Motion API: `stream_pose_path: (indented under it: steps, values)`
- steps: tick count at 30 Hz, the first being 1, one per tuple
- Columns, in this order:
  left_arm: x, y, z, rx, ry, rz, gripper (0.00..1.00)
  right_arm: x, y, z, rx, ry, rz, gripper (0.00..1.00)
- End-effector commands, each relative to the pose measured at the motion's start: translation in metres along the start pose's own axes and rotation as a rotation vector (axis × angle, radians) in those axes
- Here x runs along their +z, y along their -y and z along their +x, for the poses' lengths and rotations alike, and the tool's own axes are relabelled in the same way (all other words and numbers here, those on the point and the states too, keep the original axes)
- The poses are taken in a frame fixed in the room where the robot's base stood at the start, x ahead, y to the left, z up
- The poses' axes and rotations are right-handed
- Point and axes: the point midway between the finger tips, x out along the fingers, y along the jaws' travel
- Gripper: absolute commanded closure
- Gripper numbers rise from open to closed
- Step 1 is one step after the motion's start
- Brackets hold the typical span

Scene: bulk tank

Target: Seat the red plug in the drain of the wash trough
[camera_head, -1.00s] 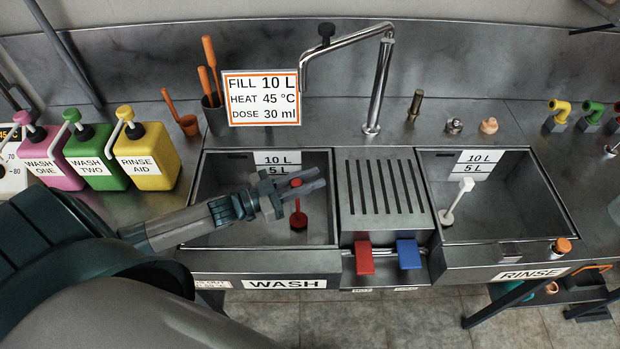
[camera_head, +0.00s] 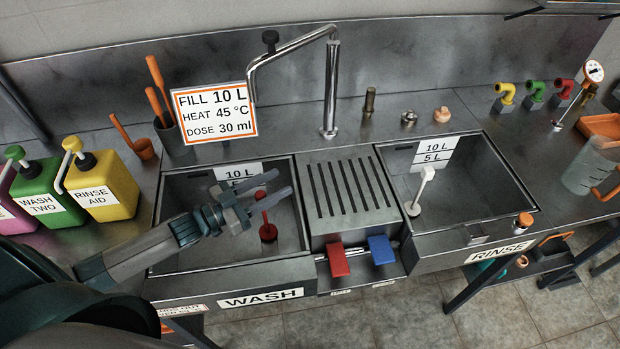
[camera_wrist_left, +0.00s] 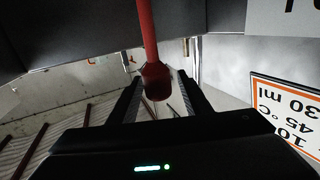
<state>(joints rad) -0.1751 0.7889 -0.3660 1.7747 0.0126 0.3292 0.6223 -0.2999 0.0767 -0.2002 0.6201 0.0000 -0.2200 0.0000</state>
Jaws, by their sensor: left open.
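The red plug (camera_head: 268,233) stands upright on the floor of the wash trough (camera_head: 297,235), its stem rising toward my left gripper. The drain is not visible; I cannot tell whether the plug's base sits in it. My left gripper (camera_head: 272,193) is open above the trough, with the plug's red top between its fingers or just behind them. In the left wrist view the red stem and its thick end (camera_wrist_left: 157,80) show in line with the gap between the open fingers (camera_wrist_left: 157,95). I cannot tell if they touch. My right gripper is not in view.
A slotted drainer (camera_head: 352,188) with red and blue pedals (camera_head: 338,260) lies right of the wash trough. The rinse trough (camera_head: 512,185) holds a white plug (camera_head: 420,190). A tap (camera_head: 330,90) and a sign (camera_head: 214,112) stand behind. Pump bottles (camera_head: 100,185) stand left.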

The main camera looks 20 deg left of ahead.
Motion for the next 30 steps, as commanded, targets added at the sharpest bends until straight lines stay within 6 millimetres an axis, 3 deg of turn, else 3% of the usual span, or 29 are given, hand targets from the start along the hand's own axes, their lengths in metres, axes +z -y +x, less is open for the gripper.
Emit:
stream_pose_path:
  steps: [4, 18, 30]
  values:
    - [-0.020, 0.000, 0.000, 0.002, -0.001, 0.003, 0.56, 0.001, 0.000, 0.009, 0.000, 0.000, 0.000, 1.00]
    - [-0.070, -0.070, 0.044, 0.002, -0.005, -0.002, 0.56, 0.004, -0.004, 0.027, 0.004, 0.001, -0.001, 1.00]
    - [-0.090, -0.098, 0.062, 0.000, 0.000, 0.000, 0.56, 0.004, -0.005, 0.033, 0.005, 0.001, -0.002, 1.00]
